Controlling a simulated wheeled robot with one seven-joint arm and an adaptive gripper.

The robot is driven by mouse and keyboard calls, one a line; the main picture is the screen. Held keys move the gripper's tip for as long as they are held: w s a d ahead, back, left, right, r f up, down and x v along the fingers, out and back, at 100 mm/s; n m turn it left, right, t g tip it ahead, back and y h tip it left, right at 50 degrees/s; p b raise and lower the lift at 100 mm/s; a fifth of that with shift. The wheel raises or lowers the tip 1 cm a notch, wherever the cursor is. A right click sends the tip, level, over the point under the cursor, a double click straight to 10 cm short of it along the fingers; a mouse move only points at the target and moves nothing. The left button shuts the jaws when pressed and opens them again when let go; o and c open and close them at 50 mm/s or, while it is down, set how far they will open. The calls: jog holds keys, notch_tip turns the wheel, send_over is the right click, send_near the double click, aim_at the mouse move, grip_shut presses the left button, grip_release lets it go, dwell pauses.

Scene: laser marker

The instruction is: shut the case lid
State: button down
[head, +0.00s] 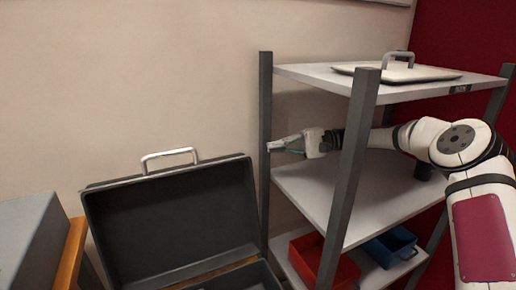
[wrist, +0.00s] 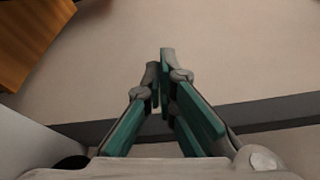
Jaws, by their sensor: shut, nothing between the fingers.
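The dark case stands open at the lower left of the head view, its lid (head: 172,222) raised steeply with the dark inside facing me. A pale handle (head: 170,158) sits on the lid's top edge. The case's lower part (head: 240,280) shows only partly at the bottom edge of the picture. My gripper (head: 270,146) is shut and empty.
A grey shelf rack (head: 352,160) surrounds my arm, with posts near my gripper. A red bin (head: 312,262) and blue bin (head: 388,248) are low down. A grey box (head: 30,240) stands far left. The wall is behind.

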jog(key=s+a, duration=0.1)
jog(key=a, duration=0.8)
jog(key=s, duration=0.1)
jog(key=s+d, duration=0.1)
jog(key=s, duration=0.1)
jog(key=shift+s+d+r, duration=0.15)
jog(key=shift+s+d, duration=0.15)
jog(key=shift+s, duration=0.05)
jog(key=s+d+r+n+y+p, duration=0.1)
jog(key=s+d+r+n+p, duration=0.1)
jog(key=s+p, duration=0.5)
jog(key=shift+s+d+r+n, duration=0.4)
jog(key=shift+s+d+r, duration=0.35)
jog(key=shift+s+d, duration=0.4)
jog(key=shift+w, duration=0.15)
